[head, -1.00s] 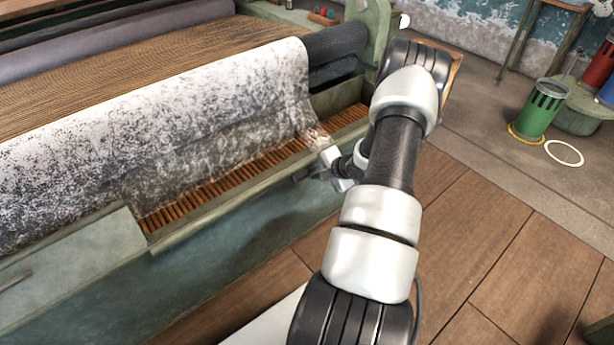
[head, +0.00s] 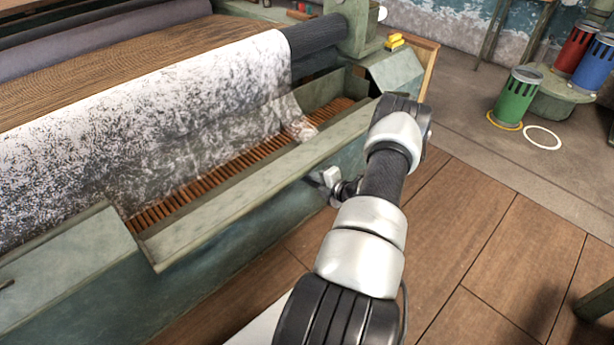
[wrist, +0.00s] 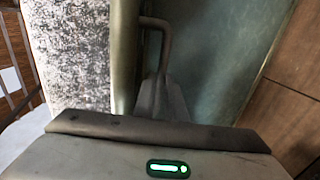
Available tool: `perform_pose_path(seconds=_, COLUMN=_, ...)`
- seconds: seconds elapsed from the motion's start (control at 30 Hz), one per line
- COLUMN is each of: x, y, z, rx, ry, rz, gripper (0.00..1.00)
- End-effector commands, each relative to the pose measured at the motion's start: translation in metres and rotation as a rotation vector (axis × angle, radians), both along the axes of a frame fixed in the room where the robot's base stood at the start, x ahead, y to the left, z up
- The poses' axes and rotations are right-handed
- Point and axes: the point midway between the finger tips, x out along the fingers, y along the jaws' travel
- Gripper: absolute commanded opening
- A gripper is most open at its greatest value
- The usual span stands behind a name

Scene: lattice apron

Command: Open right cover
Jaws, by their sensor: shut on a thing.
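The right cover (head: 250,190) is a long pale green panel along the front of the loom's trough. It stands raised and tilted outward, with its inner side showing in the head view. A bent metal handle (wrist: 166,42) sits against its teal outer face (wrist: 215,50) in the wrist view. My gripper (head: 318,180) is at that outer side in the head view. In the wrist view its fingers (wrist: 160,92) are shut on the handle; the exact contact is partly hidden. The left cover (head: 70,250) lies closed, sloping, at lower left.
Orange-brown slats (head: 190,195) show in the trough behind the cover. Speckled cloth (head: 150,130) hangs beside them. A sloped green end piece (head: 398,70) and yellow blocks (head: 396,41) are at the right. The wooden floor (head: 470,230) in front is mostly clear; a green bin (head: 517,95) stands farther right.

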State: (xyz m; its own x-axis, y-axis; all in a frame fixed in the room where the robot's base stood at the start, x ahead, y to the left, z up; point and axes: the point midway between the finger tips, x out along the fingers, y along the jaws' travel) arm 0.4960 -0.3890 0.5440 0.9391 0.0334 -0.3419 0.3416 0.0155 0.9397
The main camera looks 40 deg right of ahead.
Motion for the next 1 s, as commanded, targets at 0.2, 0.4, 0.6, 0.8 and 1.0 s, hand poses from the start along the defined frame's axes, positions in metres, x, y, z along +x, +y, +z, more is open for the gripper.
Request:
perform_pose_path(seconds=0.2, x=0.002, y=-0.002, z=0.005, rx=-0.002, ry=-0.018, rz=0.0, gripper=0.0)
perform_pose_path(seconds=0.4, x=0.002, y=-0.002, z=0.005, rx=-0.002, ry=-0.019, rz=0.0, gripper=0.0)
perform_pose_path(seconds=0.6, x=0.002, y=-0.002, z=0.005, rx=-0.003, ry=-0.019, rz=-0.001, gripper=0.29)
perform_pose_path(seconds=0.8, x=0.002, y=-0.002, z=0.005, rx=-0.003, ry=-0.018, rz=-0.001, gripper=0.29)
perform_pose_path(seconds=1.0, x=-0.012, y=-0.003, z=0.011, rx=-0.002, ry=-0.017, rz=-0.002, gripper=0.29)
